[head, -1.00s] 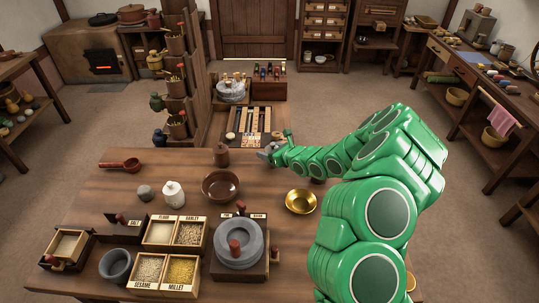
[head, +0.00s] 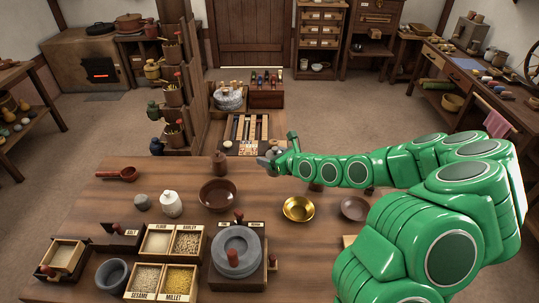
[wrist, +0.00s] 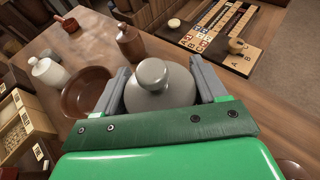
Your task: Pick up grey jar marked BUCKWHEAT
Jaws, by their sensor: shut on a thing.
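A grey lidded jar (wrist: 158,85) with a round knob sits between the two grey fingers of my gripper (wrist: 162,88) in the wrist view. The fingers are shut on its sides. No marking on the jar can be read from here. In the head view my gripper (head: 268,163) is at the far edge of the wooden table (head: 120,190), and only a little of the jar shows there. I cannot tell whether the jar's base touches the table.
A brown bottle (head: 219,164) and a brown bowl (head: 218,194) stand left of my gripper. A brass bowl (head: 298,208) is nearer. A white jar (head: 171,204), grain boxes (head: 190,242) and a stone quern (head: 237,252) fill the left and front. A board (wrist: 215,32) lies beyond.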

